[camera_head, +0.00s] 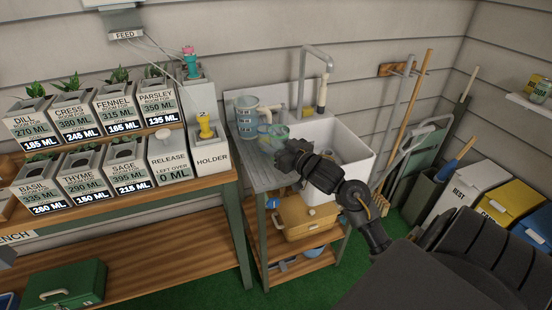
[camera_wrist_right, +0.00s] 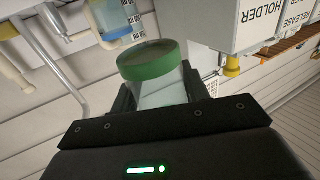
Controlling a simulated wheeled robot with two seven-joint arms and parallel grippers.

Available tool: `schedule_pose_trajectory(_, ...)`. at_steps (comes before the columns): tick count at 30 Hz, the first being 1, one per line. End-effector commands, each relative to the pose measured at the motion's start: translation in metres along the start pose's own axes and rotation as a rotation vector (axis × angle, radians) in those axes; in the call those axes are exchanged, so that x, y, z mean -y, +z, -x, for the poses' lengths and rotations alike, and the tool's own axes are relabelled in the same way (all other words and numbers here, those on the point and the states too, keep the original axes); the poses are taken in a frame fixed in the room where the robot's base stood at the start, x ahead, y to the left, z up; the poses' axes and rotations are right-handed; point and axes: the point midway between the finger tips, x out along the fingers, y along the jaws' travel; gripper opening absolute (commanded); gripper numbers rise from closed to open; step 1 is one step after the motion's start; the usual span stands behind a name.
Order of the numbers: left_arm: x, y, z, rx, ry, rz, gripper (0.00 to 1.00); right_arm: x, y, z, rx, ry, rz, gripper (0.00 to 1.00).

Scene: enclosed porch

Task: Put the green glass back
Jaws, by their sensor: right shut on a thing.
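The green glass (camera_wrist_right: 152,62) is clear with a green band at its rim, and it sits between the fingers of my right gripper (camera_wrist_right: 158,92). In the head view the green glass (camera_head: 279,131) shows just beyond the dark right gripper (camera_head: 284,146), over the grey counter (camera_head: 262,176) left of the sink. My right gripper is shut on it. Whether its base touches the counter is hidden. My left gripper is in neither view.
A clear jug (camera_head: 245,118) stands behind the glass at the left. The white sink (camera_head: 353,158) and its bent tap (camera_head: 318,55) are close on the right. A HOLDER box (camera_head: 212,160) with a yellow-topped piece (camera_head: 205,128) and labelled planters (camera_head: 122,110) line the left bench.

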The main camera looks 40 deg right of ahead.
Motion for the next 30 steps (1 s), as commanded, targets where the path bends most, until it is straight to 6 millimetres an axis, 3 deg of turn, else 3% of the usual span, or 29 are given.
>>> schedule_pose_trajectory(3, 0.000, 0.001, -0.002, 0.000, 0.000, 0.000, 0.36, -0.014, 0.026, -0.014, 0.003, 0.001, -0.003, 0.18)
schedule_pose_trajectory(7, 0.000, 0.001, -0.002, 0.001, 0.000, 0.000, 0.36, -0.025, 0.043, -0.024, 0.002, 0.000, -0.002, 0.18)
schedule_pose_trajectory(17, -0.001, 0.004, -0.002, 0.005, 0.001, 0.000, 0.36, -0.032, 0.055, -0.032, 0.000, 0.000, 0.000, 0.18)
schedule_pose_trajectory(24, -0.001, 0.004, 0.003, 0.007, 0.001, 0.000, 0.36, -0.034, 0.085, -0.033, 0.001, 0.001, -0.001, 0.18)
schedule_pose_trajectory(30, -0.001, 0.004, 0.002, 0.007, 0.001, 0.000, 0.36, -0.034, 0.089, -0.033, -0.001, 0.000, 0.002, 0.18)
